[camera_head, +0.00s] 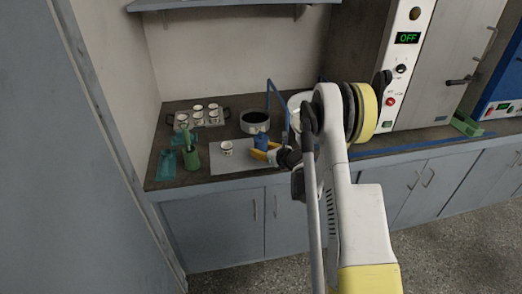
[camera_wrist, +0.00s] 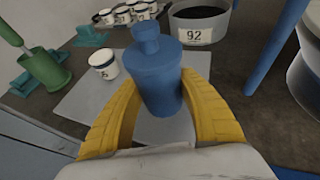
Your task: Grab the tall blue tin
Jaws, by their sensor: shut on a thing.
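The tall blue tin (camera_wrist: 156,75) stands upright between the two yellow fingers of my gripper (camera_wrist: 160,110) in the wrist view. It has a narrower neck and a knob-like top. The fingers are shut on its sides. In the head view the tin (camera_head: 260,140) shows small at the front of the bench, with my gripper (camera_head: 262,154) around it. A light grey mat (camera_wrist: 78,100) lies under and behind it. I cannot tell whether the tin's base touches the mat.
A small white cup (camera_wrist: 103,64) stands left of the tin, and a green pot (camera_wrist: 42,72) is farther left. A grey pan labelled 92 (camera_wrist: 196,38) is behind. A blue post (camera_wrist: 278,45) rises close on the right. A rack of cups (camera_head: 222,118) stands at the back left.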

